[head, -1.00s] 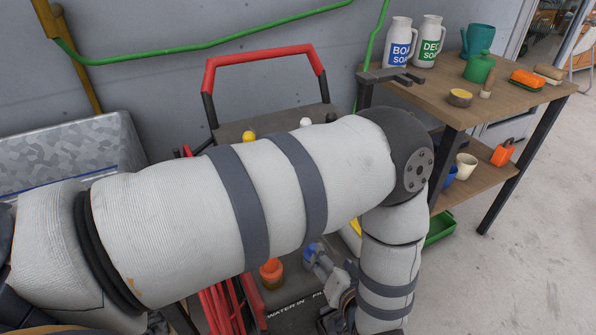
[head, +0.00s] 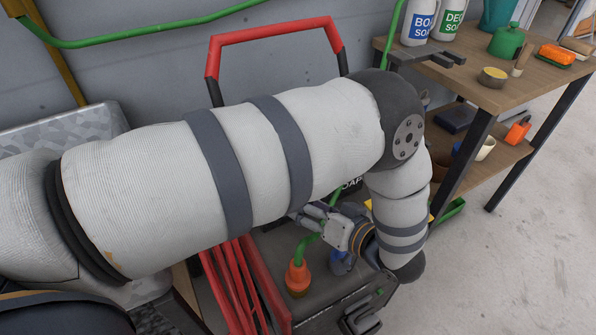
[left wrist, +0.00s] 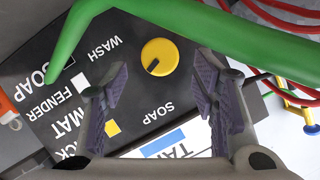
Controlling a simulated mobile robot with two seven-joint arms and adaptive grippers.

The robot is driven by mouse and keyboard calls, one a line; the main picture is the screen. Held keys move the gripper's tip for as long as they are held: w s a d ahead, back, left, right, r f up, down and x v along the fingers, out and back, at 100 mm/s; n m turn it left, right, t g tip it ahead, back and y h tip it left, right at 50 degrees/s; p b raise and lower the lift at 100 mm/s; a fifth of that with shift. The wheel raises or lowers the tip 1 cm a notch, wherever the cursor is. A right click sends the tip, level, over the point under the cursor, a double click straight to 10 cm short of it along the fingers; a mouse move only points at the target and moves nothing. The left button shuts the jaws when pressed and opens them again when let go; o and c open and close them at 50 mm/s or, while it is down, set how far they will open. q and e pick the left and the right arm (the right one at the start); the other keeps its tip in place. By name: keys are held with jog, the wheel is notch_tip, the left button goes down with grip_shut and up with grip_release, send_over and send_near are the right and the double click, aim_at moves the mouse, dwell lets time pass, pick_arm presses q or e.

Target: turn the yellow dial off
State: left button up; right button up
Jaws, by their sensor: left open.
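The yellow dial (left wrist: 160,54) sits on a black panel (left wrist: 60,120) in the left wrist view. Its dark pointer mark faces the lower left, between the words WASH and SOAP. My left gripper (left wrist: 162,75) is open, its fingers on either side of the lower line of sight to the dial, apart from it and empty. In the head view my left gripper (head: 312,214) is over the machine, partly behind my arm, which hides the dial. My right gripper is not recognisable in either view.
A green hose (left wrist: 200,25) crosses close above the dial and also rises from an orange connector (head: 298,278). A red handle frame (head: 270,32) stands behind my arm. A wooden workbench (head: 535,90) with bottles is at the right. Grey floor (head: 500,270) is free there.

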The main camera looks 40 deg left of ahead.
pick_arm(q)
jog(key=x, duration=0.3)
jog(key=shift+a, duration=0.2)
pick_arm(e)
jog(key=shift+r, duration=0.1)
pick_arm(q)
jog(key=shift+c, duration=0.3)
jog(key=c, duration=1.1)
jog(key=shift+s+a+r+n+t+h+p, duration=0.1)
jog(key=shift+n+t+h+p, duration=0.3)
jog(key=shift+n+t+p, duration=0.55)
jog(key=shift+s+n+t+h+p, duration=0.15)
jog(key=shift+n+t+h+p, duration=0.4)
jog(key=shift+n, duration=0.8)
pick_arm(e)
jog(key=shift+t, duration=0.8)
jog(key=shift+w+r, duration=1.95)
jog(key=shift+w, duration=0.1)
pick_arm(q)
jog(key=o, duration=1.2)
jog(key=shift+c, duration=0.2)
